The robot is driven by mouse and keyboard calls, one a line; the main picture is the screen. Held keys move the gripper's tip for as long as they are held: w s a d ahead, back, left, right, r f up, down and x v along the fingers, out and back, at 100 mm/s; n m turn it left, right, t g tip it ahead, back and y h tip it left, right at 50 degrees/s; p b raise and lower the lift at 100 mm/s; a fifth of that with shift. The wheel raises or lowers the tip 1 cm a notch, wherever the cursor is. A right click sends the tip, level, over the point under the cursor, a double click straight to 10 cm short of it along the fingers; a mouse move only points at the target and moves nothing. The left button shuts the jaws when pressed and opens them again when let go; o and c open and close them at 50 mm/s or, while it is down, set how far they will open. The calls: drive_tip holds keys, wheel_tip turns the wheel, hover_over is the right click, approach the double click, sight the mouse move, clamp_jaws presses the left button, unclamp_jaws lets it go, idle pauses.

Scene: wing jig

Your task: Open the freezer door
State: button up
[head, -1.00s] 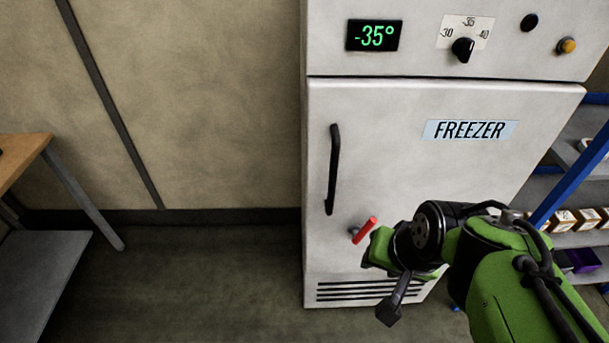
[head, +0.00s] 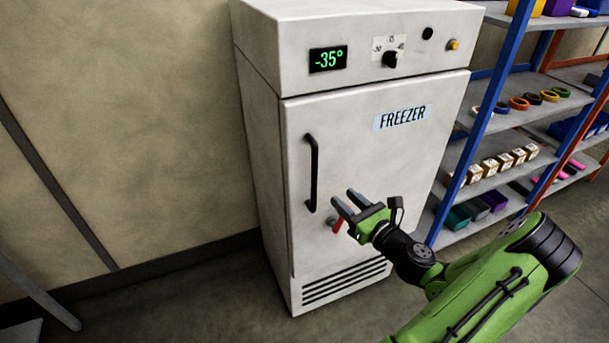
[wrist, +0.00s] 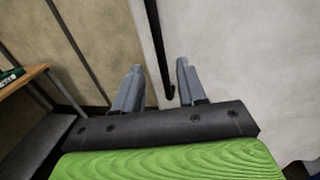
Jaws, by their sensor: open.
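The white freezer (head: 365,165) stands against the wall with its door shut. Its black vertical handle (head: 313,172) is on the left side of the door. A red lever (head: 337,226) sits below and right of the handle, partly behind my gripper. My gripper (head: 342,202) is open and empty, in front of the door, right of the handle's lower end in the head view. In the wrist view, the handle (wrist: 159,50) runs down between my two grey fingers (wrist: 157,90), beyond their tips. I see no contact with it.
A blue-framed shelf (head: 490,140) with small boxes and rings stands close to the freezer's right. A table (wrist: 22,85) shows at the left of the wrist view.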

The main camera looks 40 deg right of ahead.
sight(316, 175)
drive_tip(key=w, duration=0.8)
drive_tip(key=w+d, duration=0.1)
drive_tip(key=w, duration=0.4)
drive_tip(key=shift+w+p, duration=0.1)
drive_tip(key=shift+p, duration=0.25)
clamp_jaws()
